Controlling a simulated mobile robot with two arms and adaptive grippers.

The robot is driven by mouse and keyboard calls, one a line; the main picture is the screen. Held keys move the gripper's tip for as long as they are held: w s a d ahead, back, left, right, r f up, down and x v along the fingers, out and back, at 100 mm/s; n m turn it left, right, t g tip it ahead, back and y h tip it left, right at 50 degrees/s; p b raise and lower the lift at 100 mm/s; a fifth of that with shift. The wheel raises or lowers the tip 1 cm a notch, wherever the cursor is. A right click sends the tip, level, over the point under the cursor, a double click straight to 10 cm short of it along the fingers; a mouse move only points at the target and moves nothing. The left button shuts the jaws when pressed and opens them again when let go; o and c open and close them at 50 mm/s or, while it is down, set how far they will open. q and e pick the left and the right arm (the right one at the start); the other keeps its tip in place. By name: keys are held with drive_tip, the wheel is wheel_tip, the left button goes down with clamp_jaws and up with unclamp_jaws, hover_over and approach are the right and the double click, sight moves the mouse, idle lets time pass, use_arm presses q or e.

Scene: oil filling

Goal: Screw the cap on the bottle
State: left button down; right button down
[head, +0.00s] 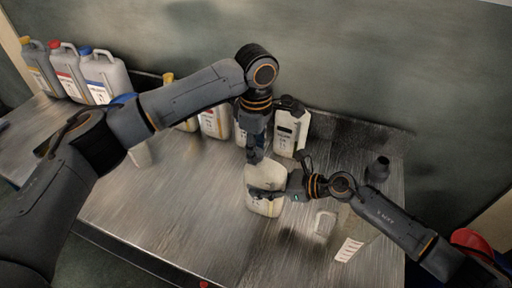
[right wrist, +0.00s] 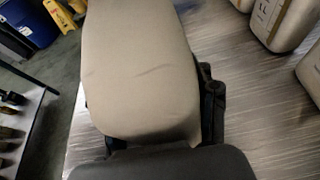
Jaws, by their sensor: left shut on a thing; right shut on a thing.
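A beige bottle (head: 261,207) stands on the metal table near the middle of the head view. It fills the middle of the right wrist view (right wrist: 140,70). My right gripper (head: 268,192) is shut on the bottle's body from the right. A dark finger also shows beside it in the right wrist view. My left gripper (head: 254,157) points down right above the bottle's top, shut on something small. The cap is hidden by the fingers, and I cannot see whether it touches the bottle's neck.
Several jugs stand at the back left, including a red-capped one (head: 68,73) and a blue-capped one (head: 106,76). A white jug with a black cap (head: 290,132) stands behind the left gripper. A pale labelled container (head: 350,248) is at the right. The table's front left is clear.

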use_arm(q)
drive_tip(key=m, duration=1.1)
drive_tip(key=shift+m, duration=0.4)
drive_tip(key=m, duration=1)
drive_tip(key=shift+f+m, duration=0.1)
drive_tip(key=shift+m, duration=0.2)
drive_tip(key=m, duration=0.6)
drive_tip(key=shift+m, duration=0.3)
drive_tip(key=m, duration=0.6)
drive_tip(key=shift+m, duration=0.3)
drive_tip(key=m, duration=0.6)
drive_tip(key=shift+m, duration=0.3)
drive_tip(key=m, duration=0.4)
drive_tip(key=shift+m, duration=0.4)
drive_tip(key=c, duration=0.8)
unclamp_jaws()
drive_tip(key=shift+c, duration=0.2)
